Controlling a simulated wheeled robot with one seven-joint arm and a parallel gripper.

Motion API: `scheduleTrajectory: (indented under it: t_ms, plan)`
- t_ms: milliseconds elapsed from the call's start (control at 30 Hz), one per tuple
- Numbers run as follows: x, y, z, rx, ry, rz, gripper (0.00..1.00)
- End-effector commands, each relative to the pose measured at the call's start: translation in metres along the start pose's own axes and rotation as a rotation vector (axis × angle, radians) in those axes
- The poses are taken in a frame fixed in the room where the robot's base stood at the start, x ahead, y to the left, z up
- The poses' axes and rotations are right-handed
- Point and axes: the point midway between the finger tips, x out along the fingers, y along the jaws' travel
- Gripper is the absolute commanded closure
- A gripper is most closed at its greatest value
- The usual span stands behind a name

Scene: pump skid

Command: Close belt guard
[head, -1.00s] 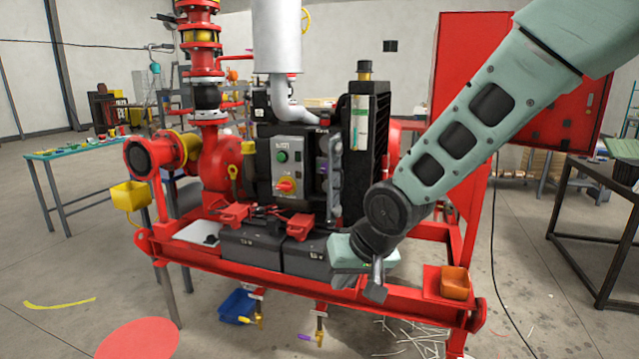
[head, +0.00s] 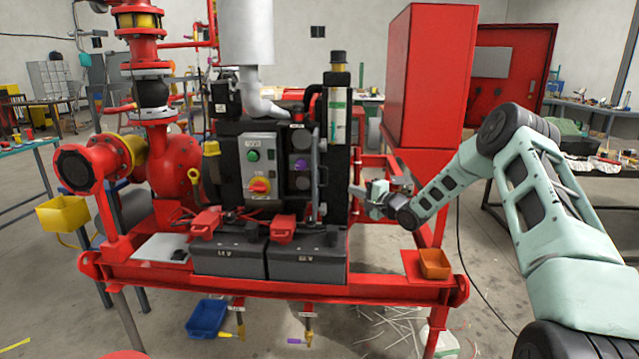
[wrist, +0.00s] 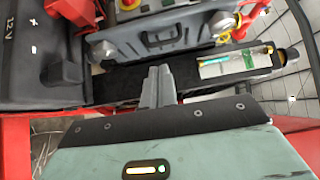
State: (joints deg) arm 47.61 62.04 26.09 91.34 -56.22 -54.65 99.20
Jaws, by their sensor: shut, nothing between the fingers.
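The dark engine block (head: 228,160) stands on the red skid, with a tall black housing (head: 338,135) at its right. I cannot single out the belt guard with certainty in either view. My gripper (head: 358,191) is just right of the black housing in the head view, pointing left toward it. In the wrist view my gripper (wrist: 155,86) is shut and empty, its fingers in front of the black housing (wrist: 180,80). Whether the fingertips touch it I cannot tell. The side of the housing facing the gripper is largely hidden in the head view.
A grey control box (head: 259,165) with a red and yellow switch is on the engine front. Two batteries (head: 228,258) sit on the skid's front. A red cabinet (head: 430,85) stands behind my arm. An orange bin (head: 435,264) sits at the skid's right end.

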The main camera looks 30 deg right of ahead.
Motion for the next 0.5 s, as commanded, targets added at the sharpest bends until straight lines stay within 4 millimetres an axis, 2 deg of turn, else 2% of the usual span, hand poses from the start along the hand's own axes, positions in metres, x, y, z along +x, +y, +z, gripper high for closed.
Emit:
scheduleTrajectory:
  t_ms: [300, 433, 500]
  plan:
    - [0.064, -0.002, 0.002, -0.002, -0.001, 0.001, 1.00]
    - [0.085, -0.002, 0.002, -0.002, 0.000, 0.001, 1.00]
    - [0.093, -0.003, 0.011, 0.000, -0.003, 0.001, 1.00]
